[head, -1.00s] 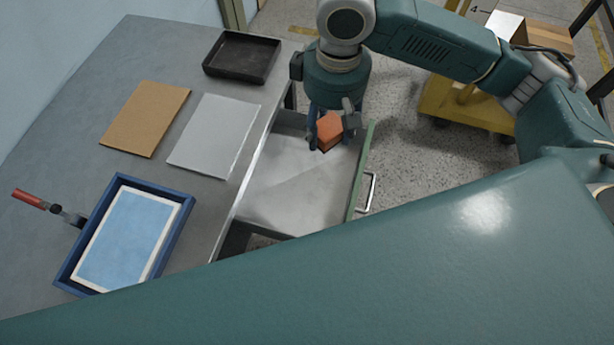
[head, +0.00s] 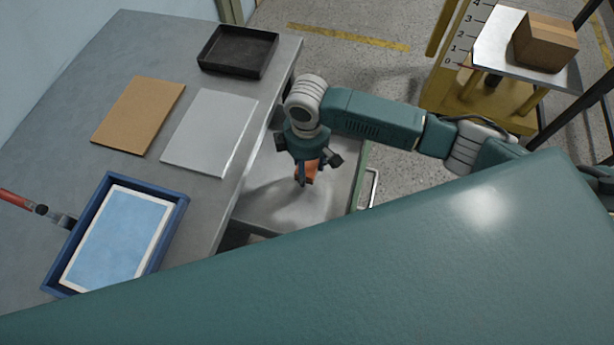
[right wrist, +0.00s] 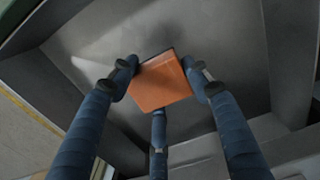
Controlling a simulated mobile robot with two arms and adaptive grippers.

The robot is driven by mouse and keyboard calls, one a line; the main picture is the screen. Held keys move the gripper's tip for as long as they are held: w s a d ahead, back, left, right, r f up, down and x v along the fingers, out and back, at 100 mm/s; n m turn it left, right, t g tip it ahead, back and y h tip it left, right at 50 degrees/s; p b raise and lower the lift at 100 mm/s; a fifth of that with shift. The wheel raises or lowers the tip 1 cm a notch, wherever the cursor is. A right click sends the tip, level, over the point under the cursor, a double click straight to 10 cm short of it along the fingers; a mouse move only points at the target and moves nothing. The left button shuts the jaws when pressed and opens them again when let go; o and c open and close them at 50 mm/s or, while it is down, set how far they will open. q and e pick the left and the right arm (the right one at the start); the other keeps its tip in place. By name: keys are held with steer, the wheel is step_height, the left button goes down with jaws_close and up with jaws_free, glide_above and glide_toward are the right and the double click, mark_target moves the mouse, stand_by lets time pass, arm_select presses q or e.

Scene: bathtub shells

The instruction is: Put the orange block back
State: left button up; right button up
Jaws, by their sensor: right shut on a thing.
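The orange block (head: 309,170) is in my right gripper (head: 305,180), inside the outline of the open drawer (head: 270,205) below the table's right edge. In the right wrist view the block (right wrist: 160,82) sits between the blue fingers of the gripper (right wrist: 162,88), with the grey drawer floor (right wrist: 235,45) behind it. Whether the block touches the floor I cannot tell. The arm hides part of the drawer's far end. My left gripper is not in view.
On the grey table (head: 100,65) lie a black tray (head: 238,72), a brown board (head: 138,115), a grey sheet (head: 210,132) and a blue-framed tray (head: 172,225). A red-handled clamp (head: 15,199) is at its left.

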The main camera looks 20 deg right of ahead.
mark_target(307, 167)
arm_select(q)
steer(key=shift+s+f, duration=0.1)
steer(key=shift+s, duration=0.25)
arm_select(e)
steer(key=shift+f, duration=3.25)
steer(key=shift+f, duration=0.15)
steer(key=o, duration=1.1)
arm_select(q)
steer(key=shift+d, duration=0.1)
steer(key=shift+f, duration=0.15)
arm_select(e)
step_height(307, 167, up, 12)
steer(key=shift+r, duration=0.2)
